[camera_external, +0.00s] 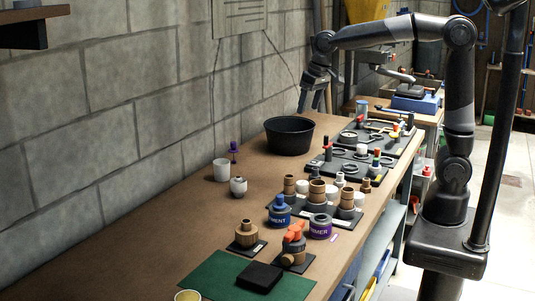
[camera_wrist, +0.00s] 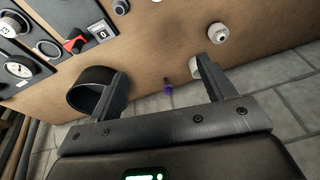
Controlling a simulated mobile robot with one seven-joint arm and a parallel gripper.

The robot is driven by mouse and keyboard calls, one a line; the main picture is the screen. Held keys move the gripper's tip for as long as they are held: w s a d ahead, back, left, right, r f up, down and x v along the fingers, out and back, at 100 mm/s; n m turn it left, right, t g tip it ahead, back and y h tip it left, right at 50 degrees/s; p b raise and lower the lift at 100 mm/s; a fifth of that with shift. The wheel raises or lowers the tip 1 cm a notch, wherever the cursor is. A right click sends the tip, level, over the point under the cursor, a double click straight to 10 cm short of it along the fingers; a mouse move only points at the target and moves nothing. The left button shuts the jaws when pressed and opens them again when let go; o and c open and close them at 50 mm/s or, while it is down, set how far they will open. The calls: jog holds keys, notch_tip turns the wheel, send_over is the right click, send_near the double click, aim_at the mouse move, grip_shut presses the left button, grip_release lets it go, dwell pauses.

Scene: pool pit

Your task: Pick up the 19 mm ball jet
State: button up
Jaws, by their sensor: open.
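A small white rounded fitting with a dark opening (camera_external: 238,186) stands on the bench right of a white cup; it also shows in the wrist view (camera_wrist: 218,33). It looks like a ball jet, but no size can be read on it. Other small white parts sit on the dark trays, so I cannot tell for sure which is the 19 mm one. My gripper (camera_external: 315,104) is open and empty, high above the far part of the bench near the black tub. In the wrist view its fingers (camera_wrist: 164,78) are spread, and the fitting lies beyond the right finger.
A black tub (camera_external: 290,136), a white cup (camera_external: 221,171) and a purple item (camera_external: 234,147) stand along the wall side. The near left bench is clear.

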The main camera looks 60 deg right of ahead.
jog(key=w+a+f+g, duration=0.1)
jog(key=w+a+f, duration=0.4)
jog(key=w+a, duration=0.3)
jog(key=m+g, duration=0.1)
jog(key=g, duration=0.1)
send_over(238, 180)
jog(key=f, duration=1)
jog(key=shift+s+d, duration=0.25)
jog(key=shift+w+a+f, duration=0.1)
jog(key=shift+a+f, duration=0.1)
jog(key=shift+f, duration=0.1)
notch_tip(238, 180, down, 11)
jog(key=shift+a, duration=0.1)
jog(key=c, duration=1.1)
